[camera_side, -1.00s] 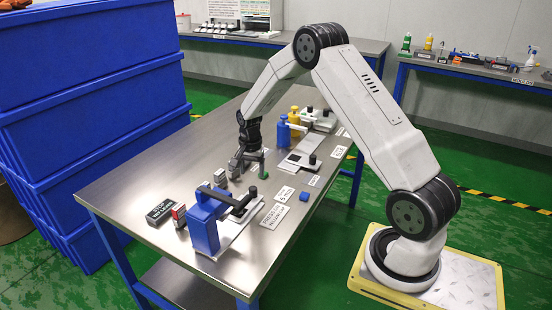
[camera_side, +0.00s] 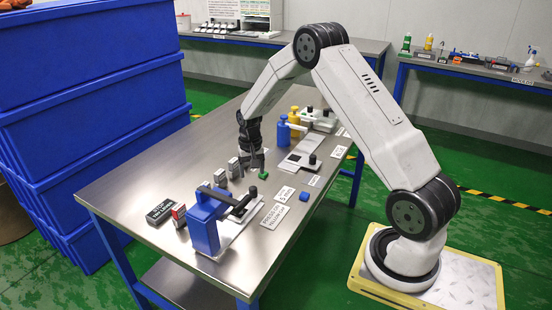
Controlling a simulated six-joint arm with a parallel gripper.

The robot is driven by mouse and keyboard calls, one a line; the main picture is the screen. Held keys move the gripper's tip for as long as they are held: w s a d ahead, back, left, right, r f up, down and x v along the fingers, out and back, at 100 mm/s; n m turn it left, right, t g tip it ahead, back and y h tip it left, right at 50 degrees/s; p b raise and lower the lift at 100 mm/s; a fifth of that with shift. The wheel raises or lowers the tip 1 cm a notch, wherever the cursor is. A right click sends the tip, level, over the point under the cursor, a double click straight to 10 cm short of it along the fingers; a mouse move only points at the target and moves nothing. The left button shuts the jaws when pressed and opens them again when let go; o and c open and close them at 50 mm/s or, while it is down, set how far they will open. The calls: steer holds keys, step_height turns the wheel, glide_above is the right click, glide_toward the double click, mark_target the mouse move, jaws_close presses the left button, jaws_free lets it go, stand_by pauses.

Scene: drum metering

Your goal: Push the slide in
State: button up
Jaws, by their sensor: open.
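My gripper (camera_side: 252,161) is open near the middle of the steel table, low over its top, between the small grey blocks (camera_side: 233,168) and a green block (camera_side: 263,175). Whether it touches any of them is too small to tell. To its right is a pale flat plate with a dark window (camera_side: 294,157) and a black knob (camera_side: 312,160), apart from the gripper. At the near end stands a blue fixture (camera_side: 204,222) with a black bar (camera_side: 240,207) over a pale base plate. I cannot tell for sure which part is the slide.
A blue block (camera_side: 304,197) and white labels (camera_side: 284,193) lie near the right edge. A black box (camera_side: 160,212) and a red-and-grey block (camera_side: 179,215) are at left. Blue crates (camera_side: 95,130) rise beside the table.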

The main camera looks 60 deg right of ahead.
mark_target(253, 188)
steer(key=n, duration=0.5)
steer(key=shift+n, duration=0.4)
steer(key=n, duration=0.5)
steer(key=shift+a+f+n, duration=0.1)
steer(key=shift+n, duration=0.3)
steer(key=shift+f, duration=0.1)
steer(key=shift+f, duration=3.8)
steer(key=shift+c, duration=0.2)
jaws_close()
